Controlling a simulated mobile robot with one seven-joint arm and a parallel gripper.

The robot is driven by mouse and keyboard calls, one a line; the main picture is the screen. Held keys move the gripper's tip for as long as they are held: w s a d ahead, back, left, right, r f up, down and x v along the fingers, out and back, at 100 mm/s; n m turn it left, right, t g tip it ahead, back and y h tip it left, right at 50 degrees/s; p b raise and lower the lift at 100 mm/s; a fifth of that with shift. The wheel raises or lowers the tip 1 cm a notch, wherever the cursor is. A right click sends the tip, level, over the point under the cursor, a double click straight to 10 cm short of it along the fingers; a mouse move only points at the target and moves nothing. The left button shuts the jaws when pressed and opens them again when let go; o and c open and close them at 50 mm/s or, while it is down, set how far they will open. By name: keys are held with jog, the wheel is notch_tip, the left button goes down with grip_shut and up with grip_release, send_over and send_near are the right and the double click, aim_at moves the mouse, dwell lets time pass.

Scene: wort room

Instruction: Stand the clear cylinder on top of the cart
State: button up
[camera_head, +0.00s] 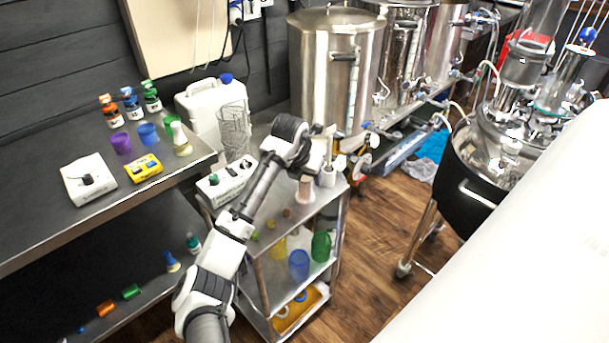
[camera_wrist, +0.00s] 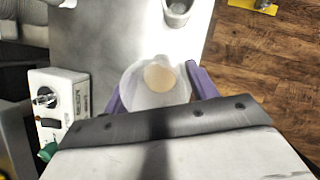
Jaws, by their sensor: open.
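The clear cylinder (camera_head: 235,130) is tall and see-through, and stands upright at the left back of the cart (camera_head: 273,215), in front of the white jug. I cannot tell whether its base rests on the cart top or on the surface behind. My gripper (camera_head: 308,174) is over the right part of the cart top, apart from the cylinder. In the wrist view my gripper (camera_wrist: 160,90) is open, its purple fingers on both sides of a translucent whitish vessel (camera_wrist: 143,96) with a peach-coloured middle. I cannot tell whether they touch it. The cylinder is not clearly seen there.
A white control box (camera_head: 226,182) sits at the cart's left front. A small grey cup (camera_head: 327,176) stands near the right edge. Coloured cups stand on the cart's middle shelf. The bench (camera_head: 60,225) is at left, with bottles; a steel kettle (camera_head: 325,80) stands behind.

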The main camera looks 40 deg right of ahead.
jog(key=b+v, duration=0.2)
jog(key=v, duration=1)
jog(key=shift+r, duration=0.15)
